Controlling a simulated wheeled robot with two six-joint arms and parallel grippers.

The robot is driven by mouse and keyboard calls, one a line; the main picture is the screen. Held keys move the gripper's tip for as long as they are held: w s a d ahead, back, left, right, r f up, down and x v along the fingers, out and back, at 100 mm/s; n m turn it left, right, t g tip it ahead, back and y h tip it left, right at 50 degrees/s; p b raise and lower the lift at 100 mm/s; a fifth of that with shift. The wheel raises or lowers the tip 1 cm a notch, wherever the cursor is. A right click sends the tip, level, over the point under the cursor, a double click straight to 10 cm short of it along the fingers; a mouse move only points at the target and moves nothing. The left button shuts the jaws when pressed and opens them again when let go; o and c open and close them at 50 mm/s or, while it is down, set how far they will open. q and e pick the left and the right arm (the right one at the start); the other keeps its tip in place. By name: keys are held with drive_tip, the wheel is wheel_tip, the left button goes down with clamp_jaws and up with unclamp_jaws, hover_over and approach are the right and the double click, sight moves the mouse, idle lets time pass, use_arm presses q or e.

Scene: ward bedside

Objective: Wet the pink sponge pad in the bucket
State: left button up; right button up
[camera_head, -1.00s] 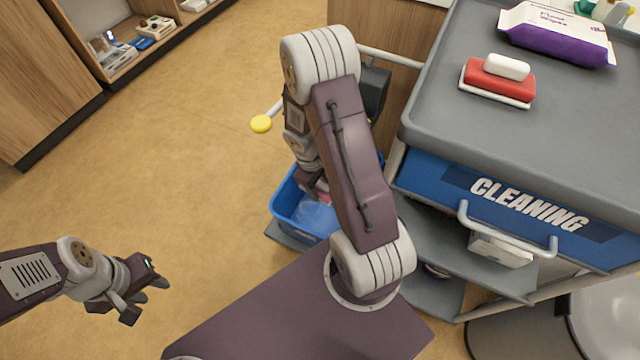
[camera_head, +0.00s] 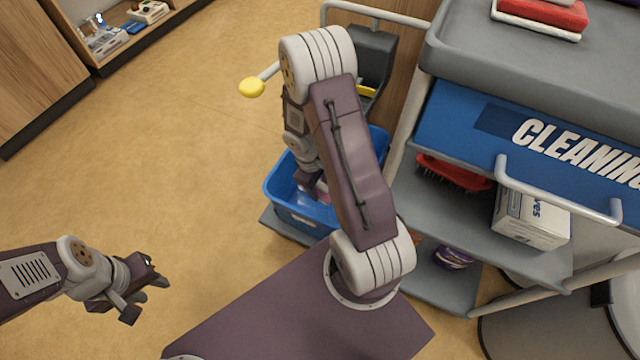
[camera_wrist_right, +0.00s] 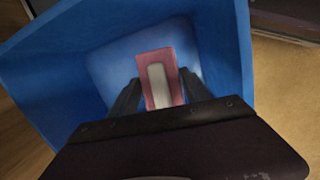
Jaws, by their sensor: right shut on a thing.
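The blue bucket (camera_head: 290,216) stands on the low grey shelf beside the cleaning cart, partly hidden behind my right arm. My right gripper (camera_head: 312,187) reaches down into it. In the right wrist view, the gripper (camera_wrist_right: 154,92) is shut on the pink sponge pad (camera_wrist_right: 145,60), which has a pale strip along its middle. The pad is inside the bucket's walls (camera_wrist_right: 60,75), above a lighter blue bottom area. I cannot tell whether it touches water. My left gripper (camera_head: 148,288) hangs over the floor at the left, with nothing visible in it; its finger gap is unclear.
The cleaning cart (camera_head: 560,140) stands at the right with a projecting handle (camera_head: 560,195). Its shelf holds a red brush (camera_head: 455,172) and a white box (camera_head: 530,218). A yellow-tipped handle (camera_head: 252,87) sticks out behind my right arm. The floor at the left is clear.

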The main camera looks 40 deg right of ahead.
wheel_tip(320, 180, down, 9)
drive_tip(key=b, duration=0.7)
drive_tip(key=shift+r, duration=0.2)
